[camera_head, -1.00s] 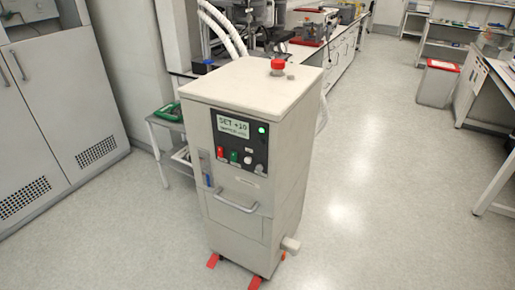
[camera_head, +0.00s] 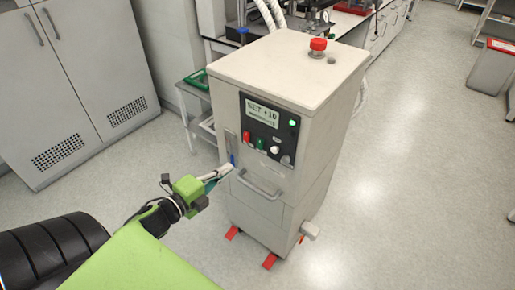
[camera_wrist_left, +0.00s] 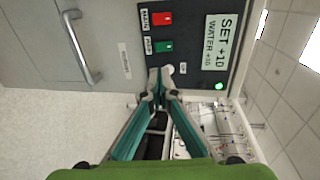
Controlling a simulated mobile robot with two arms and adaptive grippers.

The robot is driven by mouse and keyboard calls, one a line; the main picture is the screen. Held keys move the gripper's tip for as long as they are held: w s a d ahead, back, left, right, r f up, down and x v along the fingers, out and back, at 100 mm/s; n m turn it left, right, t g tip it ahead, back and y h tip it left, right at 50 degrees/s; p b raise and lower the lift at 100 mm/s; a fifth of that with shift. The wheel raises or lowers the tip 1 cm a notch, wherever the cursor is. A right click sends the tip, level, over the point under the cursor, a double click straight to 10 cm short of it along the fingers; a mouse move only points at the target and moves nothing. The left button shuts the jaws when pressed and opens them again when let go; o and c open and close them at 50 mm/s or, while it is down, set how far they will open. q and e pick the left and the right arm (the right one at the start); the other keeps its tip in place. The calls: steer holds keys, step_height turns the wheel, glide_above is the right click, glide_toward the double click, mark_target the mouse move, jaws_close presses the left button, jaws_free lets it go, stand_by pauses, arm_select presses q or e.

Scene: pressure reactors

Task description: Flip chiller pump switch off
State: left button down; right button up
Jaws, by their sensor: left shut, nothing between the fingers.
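The chiller (camera_head: 250,185) is a beige cabinet with a dark control panel (camera_head: 270,127). The panel has a red switch (camera_head: 246,136), a green switch (camera_head: 260,143) and a white knob (camera_head: 274,150). In the left wrist view the green switch (camera_wrist_left: 163,46), whose small label seems to read PUMP, is beside the red switch (camera_wrist_left: 162,18). My left gripper (camera_head: 226,171) is shut and empty, in front of the chiller's face, lower left of the switches. In the left wrist view its fingertips (camera_wrist_left: 160,76) overlap the panel just below the green switch and hide part of the knob. My right gripper is not in view.
A handle (camera_head: 260,187) sticks out below the panel. A red button (camera_head: 318,45) is on the chiller's top. A display (camera_head: 262,112) reads SET +10, with a lit green lamp (camera_head: 292,122) beside it. Grey cabinets (camera_head: 80,70) stand at left; the floor right of the chiller is clear.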

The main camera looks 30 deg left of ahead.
mark_target(259, 147)
arm_select(q)
steer(key=shift+w, duration=0.1)
steer(key=w+p, duration=0.1)
steer(key=w, duration=0.3)
steer(key=w+f, duration=0.1)
steer(key=w, duration=0.3)
steer(key=w+f+p, duration=0.1)
steer(key=w, duration=0.3)
steer(key=shift+w+d+f+p, duration=0.1)
steer(key=shift+w+d+p, duration=0.05)
steer(key=shift+d+p, duration=0.25)
steer(key=shift+w+d+f, duration=0.1)
steer(key=shift+w+f, duration=0.1)
steer(key=shift+w, duration=0.5)
steer(key=b, duration=0.3)
steer(key=shift+w+f+t, duration=0.1)
steer(key=shift+w+t, duration=0.15)
steer(key=shift+t, duration=0.15)
